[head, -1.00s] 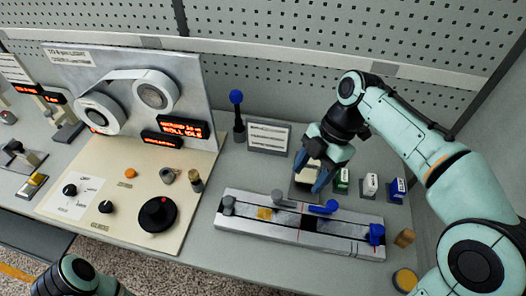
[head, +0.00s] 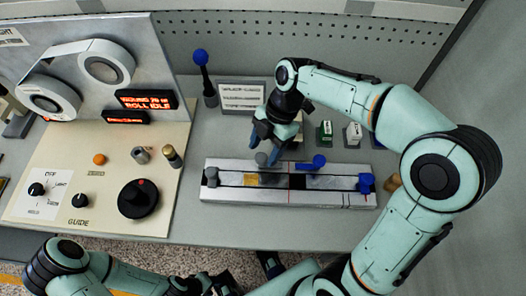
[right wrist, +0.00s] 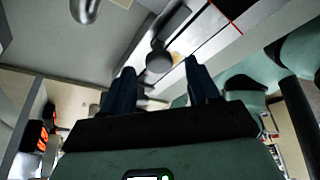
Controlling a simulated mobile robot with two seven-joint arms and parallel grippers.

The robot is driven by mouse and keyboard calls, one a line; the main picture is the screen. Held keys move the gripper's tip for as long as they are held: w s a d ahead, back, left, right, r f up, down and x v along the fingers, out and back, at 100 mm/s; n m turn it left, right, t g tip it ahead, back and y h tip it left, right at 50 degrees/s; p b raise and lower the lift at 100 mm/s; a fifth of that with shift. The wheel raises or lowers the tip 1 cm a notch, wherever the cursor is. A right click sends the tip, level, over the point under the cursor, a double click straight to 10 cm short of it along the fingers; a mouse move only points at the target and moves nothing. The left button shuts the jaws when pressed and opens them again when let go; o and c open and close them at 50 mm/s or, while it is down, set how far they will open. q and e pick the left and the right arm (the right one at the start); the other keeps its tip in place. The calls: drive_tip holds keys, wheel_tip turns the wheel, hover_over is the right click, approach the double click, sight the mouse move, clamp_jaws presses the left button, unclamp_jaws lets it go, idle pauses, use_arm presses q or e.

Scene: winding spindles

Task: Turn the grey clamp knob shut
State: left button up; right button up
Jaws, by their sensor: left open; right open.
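The grey clamp knob (head: 262,159) stands on the long pale splicing rail (head: 330,198), left of its middle. My right gripper (head: 264,148) is open, pointing down just behind and above this knob, and partly covers the view of it. In the right wrist view the grey knob (right wrist: 158,58) shows between and beyond the two open fingertips (right wrist: 160,68); I cannot tell whether they touch it. Nothing is held. A strip with a yellow patch lies along the rail. My left arm crosses the bottom left of the head view; its fingers are not visible.
A panel with a black dial (head: 138,198) is to the left.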

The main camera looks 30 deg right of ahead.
drive_tip(key=shift+x, duration=0.9)
drive_tip(key=c, duration=1)
